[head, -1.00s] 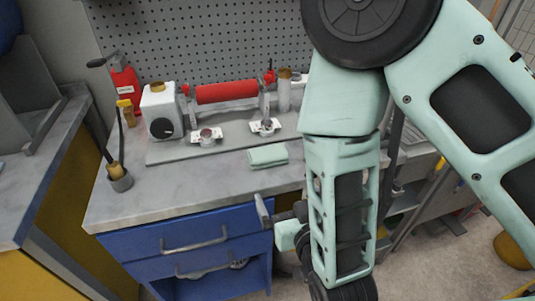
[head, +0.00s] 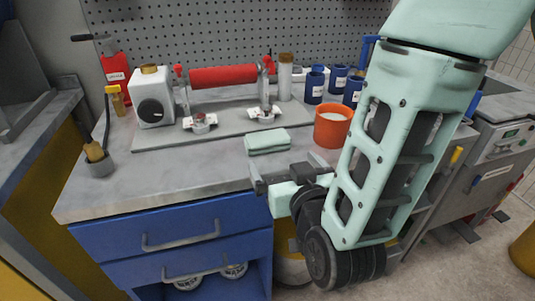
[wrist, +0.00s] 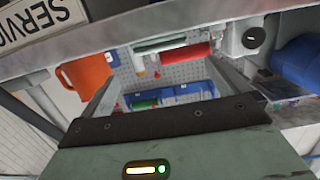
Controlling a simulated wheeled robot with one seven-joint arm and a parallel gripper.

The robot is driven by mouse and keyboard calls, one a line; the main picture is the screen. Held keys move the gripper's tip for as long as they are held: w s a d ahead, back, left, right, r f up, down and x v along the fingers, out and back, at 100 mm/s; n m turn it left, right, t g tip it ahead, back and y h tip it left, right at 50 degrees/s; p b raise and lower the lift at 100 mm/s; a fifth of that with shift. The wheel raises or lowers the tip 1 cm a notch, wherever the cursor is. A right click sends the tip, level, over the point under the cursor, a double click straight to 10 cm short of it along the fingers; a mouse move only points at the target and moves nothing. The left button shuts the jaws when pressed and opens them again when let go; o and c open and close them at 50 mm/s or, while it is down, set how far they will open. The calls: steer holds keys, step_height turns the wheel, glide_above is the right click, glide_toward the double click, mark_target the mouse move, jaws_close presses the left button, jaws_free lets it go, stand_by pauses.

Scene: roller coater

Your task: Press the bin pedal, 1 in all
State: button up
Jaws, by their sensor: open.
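No pedal can be clearly made out in the head view or the wrist view. A yellow rounded body (head: 290,268), perhaps a bin, shows low beside the blue drawers, mostly hidden behind my arm. Another yellow rounded body (head: 525,250) stands on the floor at the right edge, cut off by the frame. My gripper (head: 277,179) is open and empty at the bench's front edge, near the folded green cloth. In the wrist view my gripper's fingers (wrist: 165,72) are spread apart with nothing between them.
The bench (head: 100,190) carries a red roller (head: 223,76), a white box (head: 153,97), an orange cup (head: 332,126), blue cups (head: 314,85) and a folded cloth (head: 267,140). Blue drawers (head: 180,235) are below. A grey machine (head: 505,140) stands right. Some floor is open at lower right.

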mark_target(268, 136)
steer(key=shift+w+f+b, duration=0.2)
steer(key=shift+f+b, duration=0.1)
steer(key=shift+b, duration=0.75)
steer(key=x, duration=0.4)
steer(key=p+x, duration=0.1)
steer(key=x, duration=0.1)
steer(key=shift+w+a+r, duration=0.15)
steer(key=shift+w+r, duration=0.05)
steer(key=shift+w, duration=0.15)
steer(key=shift+f+p+x, duration=0.15)
steer(key=shift+x, duration=1.3)
steer(key=shift+f+p+x, duration=0.15)
steer(key=shift+x, duration=1.35)
steer(key=shift+c, duration=0.3)
steer(key=shift+s, duration=0.1)
steer(key=c, duration=0.7)
steer(key=shift+r, duration=0.15)
step_height(268, 136, up, 10)
steer(key=shift+f+p, duration=0.1)
steer(key=shift+p, duration=0.2)
